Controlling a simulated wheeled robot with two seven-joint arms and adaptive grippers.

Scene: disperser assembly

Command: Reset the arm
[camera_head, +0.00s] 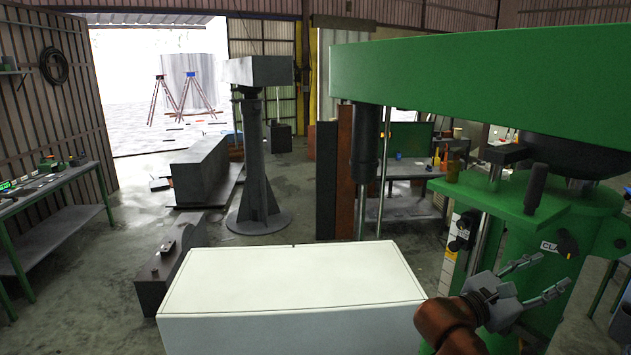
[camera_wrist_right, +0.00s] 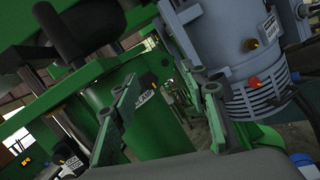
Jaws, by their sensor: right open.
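My right gripper (camera_head: 540,279) is at the lower right of the head view, open, with nothing between its fingers. It is in front of the green disperser machine (camera_head: 440,68), close to its body with the clamp label. In the right wrist view, the two fingers of my right gripper (camera_wrist_right: 168,108) are spread apart. The green body (camera_wrist_right: 150,130) with its white label shows between and behind them. A grey motor (camera_wrist_right: 235,50) with a vented cover is at the upper right of that view. My left gripper does not show.
A white box-like surface (camera_head: 290,280) fills the lower middle. A grey pedestal (camera_head: 258,160) and grey blocks (camera_head: 200,172) stand behind it. A workbench (camera_head: 50,220) is at the left wall. Open floor (camera_head: 90,270) lies between the bench and the white surface.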

